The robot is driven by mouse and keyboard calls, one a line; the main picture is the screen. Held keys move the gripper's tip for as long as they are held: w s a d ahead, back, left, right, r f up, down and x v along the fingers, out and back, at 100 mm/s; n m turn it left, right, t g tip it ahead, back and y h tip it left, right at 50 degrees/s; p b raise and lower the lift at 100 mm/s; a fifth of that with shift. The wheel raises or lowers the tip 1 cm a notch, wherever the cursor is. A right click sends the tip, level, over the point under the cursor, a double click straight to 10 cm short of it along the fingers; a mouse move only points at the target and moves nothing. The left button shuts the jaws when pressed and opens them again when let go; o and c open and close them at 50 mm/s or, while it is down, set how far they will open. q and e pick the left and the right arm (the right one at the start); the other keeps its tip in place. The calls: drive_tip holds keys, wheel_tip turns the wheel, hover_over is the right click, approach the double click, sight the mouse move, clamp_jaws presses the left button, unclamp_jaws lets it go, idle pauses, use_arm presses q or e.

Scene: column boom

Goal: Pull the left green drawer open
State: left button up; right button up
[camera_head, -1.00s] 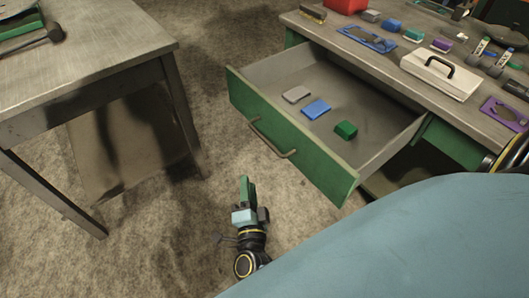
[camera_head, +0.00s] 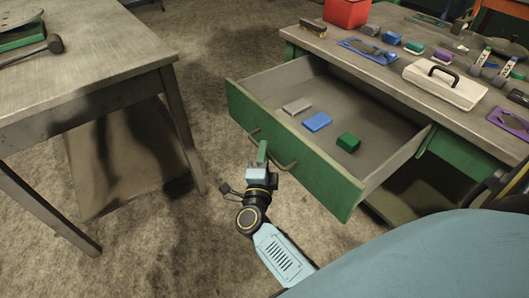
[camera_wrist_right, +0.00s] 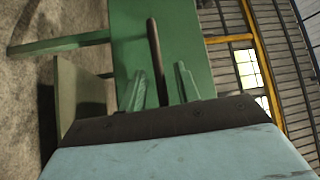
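The left green drawer (camera_head: 290,150) stands pulled far out of the workbench, with its inside showing. Its dark bar handle (camera_head: 288,167) is on the green front. My right gripper (camera_head: 262,155) is in front of the handle, covering part of it. In the right wrist view the two green fingers (camera_wrist_right: 162,88) are apart, and the handle (camera_wrist_right: 155,55) stands ahead between their lines. I cannot tell if they touch it. My left gripper is not in view.
A grey block (camera_head: 296,106), a blue block (camera_head: 317,121) and a green block (camera_head: 348,142) lie in the drawer.

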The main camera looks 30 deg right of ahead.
drive_tip(key=shift+w+d+r, duration=0.1)
drive_tip(key=shift+w+d, duration=0.3)
drive_tip(key=shift+w, duration=0.05)
clamp_jaws()
